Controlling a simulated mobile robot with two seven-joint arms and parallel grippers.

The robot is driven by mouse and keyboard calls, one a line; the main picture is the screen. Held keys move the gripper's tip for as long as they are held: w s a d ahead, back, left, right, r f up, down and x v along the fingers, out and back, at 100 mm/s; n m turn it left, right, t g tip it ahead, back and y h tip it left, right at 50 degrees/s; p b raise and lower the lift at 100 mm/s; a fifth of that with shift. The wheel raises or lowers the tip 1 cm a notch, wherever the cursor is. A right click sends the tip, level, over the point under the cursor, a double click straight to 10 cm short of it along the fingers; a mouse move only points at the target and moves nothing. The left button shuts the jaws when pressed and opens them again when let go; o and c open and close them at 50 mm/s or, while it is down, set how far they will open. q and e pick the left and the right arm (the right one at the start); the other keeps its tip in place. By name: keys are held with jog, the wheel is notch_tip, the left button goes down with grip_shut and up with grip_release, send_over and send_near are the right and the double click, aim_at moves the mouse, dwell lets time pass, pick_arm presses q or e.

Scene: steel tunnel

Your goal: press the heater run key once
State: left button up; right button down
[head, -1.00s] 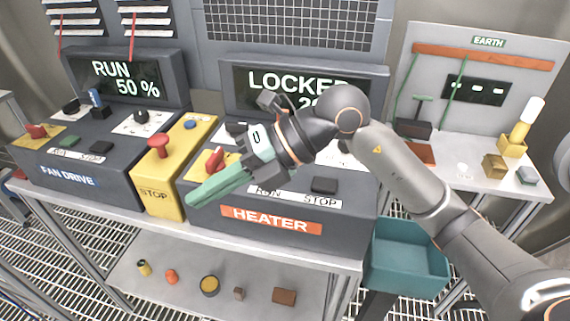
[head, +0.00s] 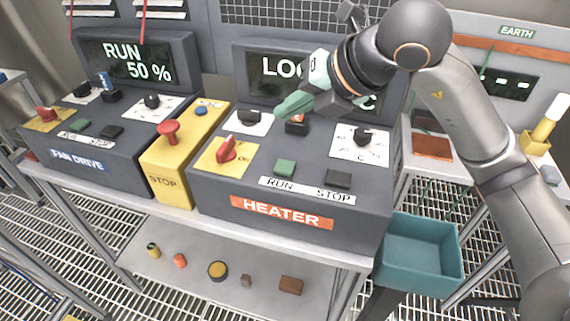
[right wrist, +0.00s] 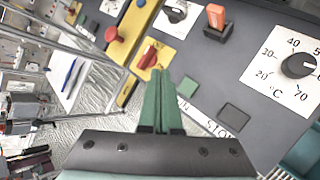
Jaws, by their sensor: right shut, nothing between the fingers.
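The heater console (head: 215,185) stands in the middle of the head view. Its green run key (head: 285,168) is above the RUN label, left of the dark stop key (head: 338,179). The right wrist view also shows the run key (right wrist: 188,87) and the stop key (right wrist: 233,115). My right gripper (head: 283,108) has green fingers, shut and empty. In the head view it is over the back of the console, covering part of the display (head: 257,68), where "LOC" is readable. In the right wrist view its fingertips (right wrist: 160,74) appear left of the run key, apparently apart from it. My left gripper is not in view.
A red rotary switch (head: 228,150) on a yellow plate is left of the run key. An orange-topped block (head: 296,122) and a temperature dial (head: 362,138) are behind the keys. A yellow stop box (head: 165,181) with a red button adjoins the console. A teal bin (head: 420,280) hangs right.

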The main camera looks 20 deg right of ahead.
aim_at(289, 169)
notch_tip(289, 169, down, 8)
jog(key=b, duration=0.6)
jog(key=shift+f, duration=0.4)
dwell(1.0)
jog(key=shift+f+b, duration=0.1)
jog(key=shift+b, duration=0.35)
jog(key=shift+f, duration=0.15)
jog(key=shift+f+b, duration=0.1)
jog(key=shift+b, duration=0.2)
